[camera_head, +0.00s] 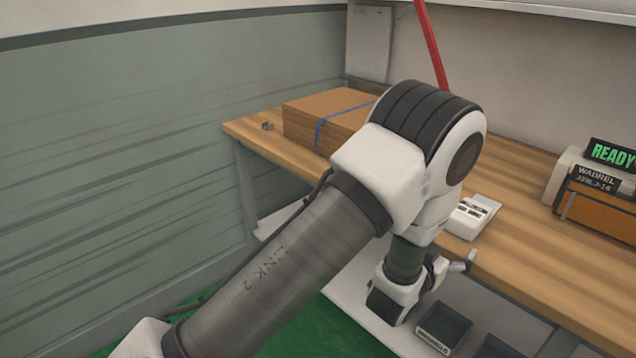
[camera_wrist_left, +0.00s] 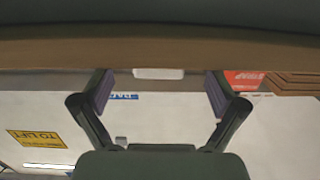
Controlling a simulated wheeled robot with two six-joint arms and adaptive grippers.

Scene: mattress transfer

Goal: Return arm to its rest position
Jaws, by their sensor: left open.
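My left arm reaches across the head view from the bottom left and bends down at the table's front edge. My left gripper (camera_head: 462,264) is partly hidden by its own wrist; one finger shows beside the table edge. In the left wrist view the gripper (camera_wrist_left: 160,95) has its two fingers wide apart, with nothing held between them. The wooden table (camera_head: 520,262) runs from the middle to the right, and its edge crosses the top of the wrist view. My right gripper is in neither view.
A strapped cardboard stack (camera_head: 305,122) lies at the table's back left. A small white device (camera_head: 470,217) sits near the front edge. A label printer (camera_head: 590,195) showing READY stands right. Dark bins (camera_head: 443,325) sit below. A yellow label (camera_wrist_left: 36,139) appears inverted.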

